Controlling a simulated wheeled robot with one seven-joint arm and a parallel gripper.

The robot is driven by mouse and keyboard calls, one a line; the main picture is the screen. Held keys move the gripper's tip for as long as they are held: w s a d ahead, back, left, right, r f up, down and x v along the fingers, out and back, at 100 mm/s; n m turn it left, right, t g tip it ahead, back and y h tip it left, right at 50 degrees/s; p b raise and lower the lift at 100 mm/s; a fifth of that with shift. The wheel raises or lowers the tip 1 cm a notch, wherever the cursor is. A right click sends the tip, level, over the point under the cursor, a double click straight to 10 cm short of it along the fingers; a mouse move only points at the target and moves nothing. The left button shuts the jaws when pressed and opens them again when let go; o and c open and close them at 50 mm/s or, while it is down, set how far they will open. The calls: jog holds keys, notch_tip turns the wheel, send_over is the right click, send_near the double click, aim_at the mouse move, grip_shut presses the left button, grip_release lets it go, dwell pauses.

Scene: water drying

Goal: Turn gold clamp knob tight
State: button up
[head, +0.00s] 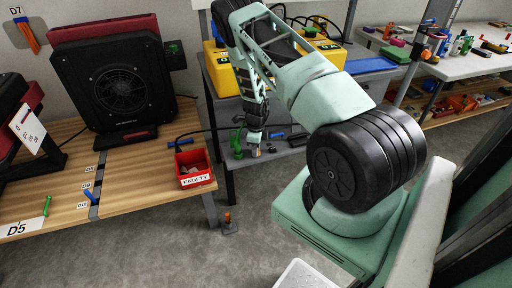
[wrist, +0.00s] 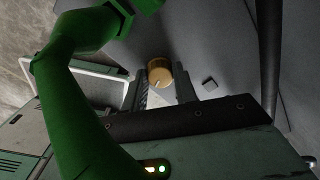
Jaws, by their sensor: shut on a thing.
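The gold clamp knob (wrist: 159,72) is a short round cylinder with a pale mark on its face, between the fingertips in the wrist view. My gripper (wrist: 160,82) is shut on it, one dark finger at each side. In the head view my gripper (head: 253,150) reaches down at the grey bench, where the knob is too small to make out clearly. A green curved body, apparently the clamp (head: 236,143), stands just left of my gripper; a large green curved part (wrist: 65,110) fills the left of the wrist view.
A red FAULTY bin (head: 193,170) stands on the wooden table (head: 140,195) left of my gripper. A black fan unit (head: 118,85) stands behind it. Yellow cases (head: 218,68) sit behind my arm. A small dark block (wrist: 210,83) lies right of the knob.

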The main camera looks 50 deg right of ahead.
jog(key=m, duration=0.4)
jog(key=shift+m+p, duration=0.3)
jog(key=shift+p, duration=0.1)
jog(key=m, duration=0.5)
jog(key=shift+d+p, duration=0.1)
jog(key=shift+p, duration=0.3)
jog(key=shift+m, duration=0.3)
jog(key=o, duration=1)
jog(key=shift+c, duration=0.2)
